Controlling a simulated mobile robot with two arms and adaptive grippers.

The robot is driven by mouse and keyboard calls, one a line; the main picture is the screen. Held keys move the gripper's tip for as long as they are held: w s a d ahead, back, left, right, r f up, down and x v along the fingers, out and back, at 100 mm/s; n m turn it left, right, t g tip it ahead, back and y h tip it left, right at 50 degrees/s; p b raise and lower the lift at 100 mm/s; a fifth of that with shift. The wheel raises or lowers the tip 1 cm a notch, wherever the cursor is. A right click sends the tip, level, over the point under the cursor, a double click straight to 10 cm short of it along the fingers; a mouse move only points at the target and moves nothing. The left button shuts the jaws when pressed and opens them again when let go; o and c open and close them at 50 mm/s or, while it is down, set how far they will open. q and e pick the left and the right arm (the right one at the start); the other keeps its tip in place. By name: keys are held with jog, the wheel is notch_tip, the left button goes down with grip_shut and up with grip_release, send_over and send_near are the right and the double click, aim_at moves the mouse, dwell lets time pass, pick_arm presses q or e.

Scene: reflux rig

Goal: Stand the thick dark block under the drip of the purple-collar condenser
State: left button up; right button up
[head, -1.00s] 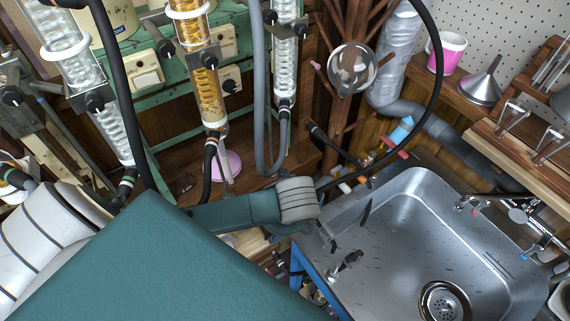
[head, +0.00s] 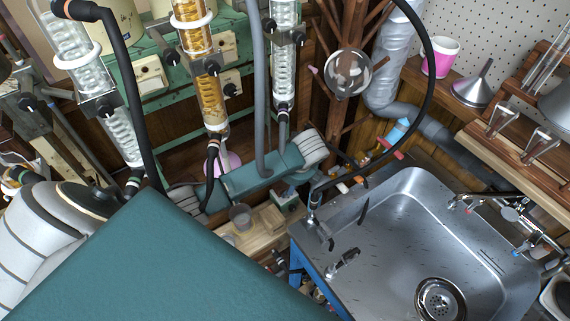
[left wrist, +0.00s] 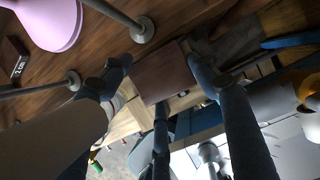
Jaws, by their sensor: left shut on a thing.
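My left gripper (left wrist: 160,92) is shut on a dark brown block (left wrist: 166,72) in the left wrist view, one finger at each side. In the head view the left gripper (head: 296,184) is small and partly hidden below its wrist, beside the sink's left edge; I cannot make out the block there. Three condensers hang at the back: a clear left one (head: 75,50), an amber middle one (head: 205,95) and a clear right one (head: 284,75). I cannot tell which has the purple collar. My right gripper is not in view.
A dark block marked "2 CM" (left wrist: 15,60) and a pink-purple round piece (left wrist: 50,20) are on the wooden shelf, with metal rods nearby. Black and grey hoses hang around the condensers. The steel sink (head: 400,235) lies to the right. A grey cup (head: 240,216) stands below my arm.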

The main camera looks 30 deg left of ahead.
aim_at(285, 186)
pick_arm(q)
notch_tip(285, 186, down, 2)
jog(key=shift+s+f, duration=0.1)
jog(key=shift+f, duration=0.55)
jog(key=o, duration=1.3)
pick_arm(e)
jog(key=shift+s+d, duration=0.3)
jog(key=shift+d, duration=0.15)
pick_arm(q)
jog(key=v, duration=1.2)
jog(key=shift+d, duration=0.1)
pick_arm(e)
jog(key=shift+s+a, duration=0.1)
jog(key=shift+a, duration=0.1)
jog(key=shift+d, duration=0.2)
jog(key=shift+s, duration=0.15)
